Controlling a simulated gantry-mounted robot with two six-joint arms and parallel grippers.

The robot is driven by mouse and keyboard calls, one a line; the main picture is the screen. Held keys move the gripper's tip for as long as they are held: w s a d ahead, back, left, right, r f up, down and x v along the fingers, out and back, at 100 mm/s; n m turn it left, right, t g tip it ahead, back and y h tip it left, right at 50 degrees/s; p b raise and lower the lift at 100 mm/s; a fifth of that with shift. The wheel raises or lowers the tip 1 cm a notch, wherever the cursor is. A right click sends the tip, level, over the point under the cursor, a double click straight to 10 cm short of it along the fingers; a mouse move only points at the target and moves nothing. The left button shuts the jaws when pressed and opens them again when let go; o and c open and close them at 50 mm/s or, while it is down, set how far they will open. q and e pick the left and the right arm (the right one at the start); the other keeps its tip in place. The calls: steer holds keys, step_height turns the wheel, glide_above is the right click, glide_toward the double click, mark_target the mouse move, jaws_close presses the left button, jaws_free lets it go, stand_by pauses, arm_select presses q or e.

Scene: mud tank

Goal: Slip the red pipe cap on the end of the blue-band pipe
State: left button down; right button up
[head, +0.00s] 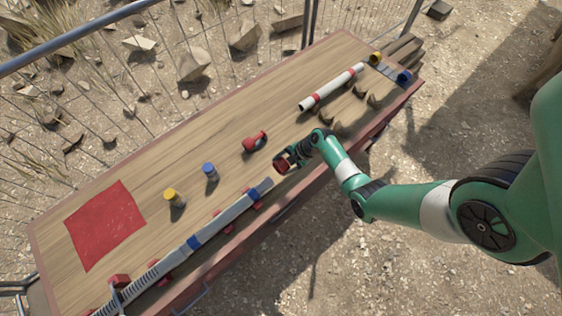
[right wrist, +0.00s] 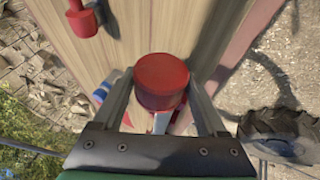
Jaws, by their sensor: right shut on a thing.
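The red pipe cap (right wrist: 162,80) sits between the two fingers of my right gripper (head: 286,163), which is shut on it. In the head view the gripper is just beyond the upper right end of the blue-band pipe (head: 225,217). My left gripper is not in view.
On the wooden table (head: 130,185) stand a blue-topped piece (head: 210,173) and a yellow-topped piece (head: 174,198). A red fitting (head: 255,141) lies near my gripper. A red-banded white pipe (head: 333,86) and brown brackets (head: 358,91) lie at upper right. A red square (head: 105,224) is at left.

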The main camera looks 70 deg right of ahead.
steer(key=shift+w+a+f+b, duration=0.1)
steer(key=shift+a+f+b, duration=0.1)
steer(key=shift+f+b, duration=1.25)
steer(key=shift+w+a+f+b, duration=0.1)
steer(key=shift+a+f+b, duration=0.1)
steer(key=shift+f+b, duration=1.15)
steer(key=shift+w+a+f+b, duration=0.2)
steer(key=shift+a+f+b, duration=0.2)
steer(key=shift+f, duration=0.2)
steer(key=shift+p, duration=0.3)
steer(key=shift+p, duration=0.35)
steer(key=shift+a, duration=0.1)
steer(key=shift+w+a+p, duration=0.45)
steer(key=shift+w+a, duration=0.05)
steer(key=shift+a, duration=0.3)
